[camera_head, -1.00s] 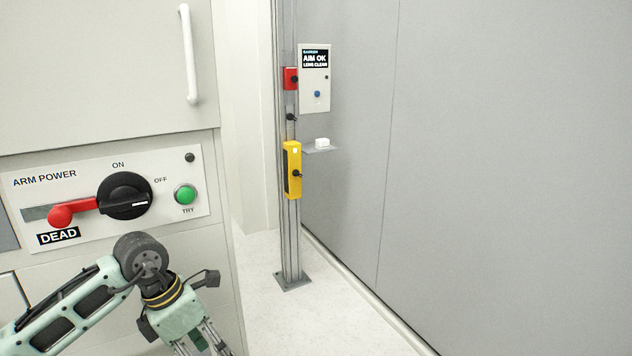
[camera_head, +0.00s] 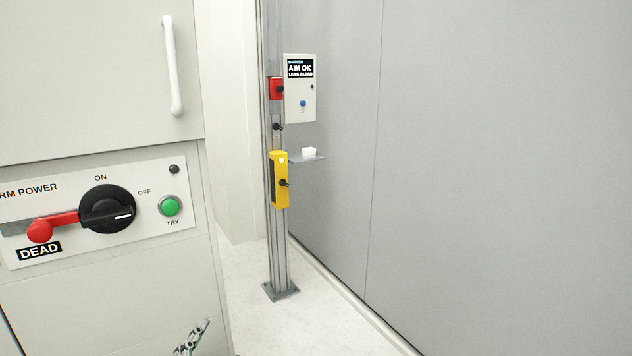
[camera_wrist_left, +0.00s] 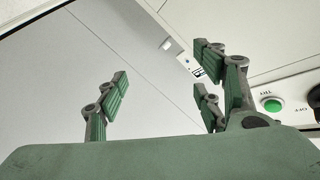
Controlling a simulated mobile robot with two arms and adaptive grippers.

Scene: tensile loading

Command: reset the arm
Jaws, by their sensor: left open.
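My left gripper (camera_wrist_left: 160,95) is open and empty in the left wrist view, its green pads spread apart. In the head view only its fingertips (camera_head: 192,338) show at the bottom edge, below the arm power panel (camera_head: 150,232). The green button also shows at the right of the left wrist view (camera_wrist_left: 271,104). The gripper touches none of these. My right gripper is not in view.
A metal post (camera_head: 277,240) stands right of the cabinet, with a red box (camera_head: 275,88) and a yellow unit (camera_head: 279,180) on it. Behind are a white box reading AIM OK (camera_head: 300,105) and a small shelf (camera_head: 307,159). The floor right of the cabinet is clear.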

